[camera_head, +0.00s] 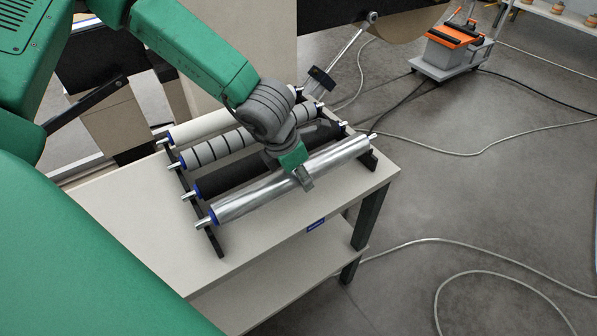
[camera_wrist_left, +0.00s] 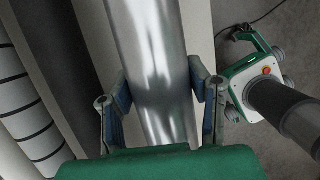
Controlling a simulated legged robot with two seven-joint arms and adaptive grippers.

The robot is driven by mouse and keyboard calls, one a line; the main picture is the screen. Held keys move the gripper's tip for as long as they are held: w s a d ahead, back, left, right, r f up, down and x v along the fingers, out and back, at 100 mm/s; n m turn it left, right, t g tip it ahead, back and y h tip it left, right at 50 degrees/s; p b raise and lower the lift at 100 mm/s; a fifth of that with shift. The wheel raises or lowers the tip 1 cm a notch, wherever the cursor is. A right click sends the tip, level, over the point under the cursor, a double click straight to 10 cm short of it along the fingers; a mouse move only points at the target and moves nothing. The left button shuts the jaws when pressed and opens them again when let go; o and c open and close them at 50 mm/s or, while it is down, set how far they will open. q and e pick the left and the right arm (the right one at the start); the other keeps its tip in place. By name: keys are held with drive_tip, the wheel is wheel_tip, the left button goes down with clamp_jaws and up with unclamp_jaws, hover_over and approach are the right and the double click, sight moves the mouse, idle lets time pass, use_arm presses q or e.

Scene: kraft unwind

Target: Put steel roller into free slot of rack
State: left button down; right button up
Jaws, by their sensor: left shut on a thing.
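The steel roller (camera_head: 255,196) is a long shiny cylinder with a blue collar and thin end shafts. It lies across the front of the black rack (camera_head: 212,238), with its shafts at the two side rails. I cannot tell whether it rests in the slots or hovers just above. My left gripper (camera_head: 302,178) comes from above and is shut around the roller near its middle. In the left wrist view the roller (camera_wrist_left: 150,50) runs between both fingers. My right gripper is not in view.
Behind it the rack holds a black roller (camera_head: 235,176), a striped grey roller (camera_head: 205,153) and a cream roller (camera_head: 200,126). The rack stands on a light table (camera_head: 135,215). An orange and grey cart (camera_head: 452,45) and loose cables are on the floor at right.

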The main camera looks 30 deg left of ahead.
use_arm(q)
drive_tip(key=shift+f+b, duration=0.75)
drive_tip(key=shift+f, duration=0.55)
drive_tip(key=shift+f, duration=0.25)
drive_tip(key=c, duration=0.7)
unclamp_jaws()
drive_tip(key=shift+c, duration=0.2)
drive_tip(key=shift+f, duration=0.1)
drive_tip(key=shift+r, duration=0.4)
drive_tip(key=v, duration=1.1)
drive_tip(key=shift+a, duration=0.15)
drive_tip(key=shift+s, duration=0.1)
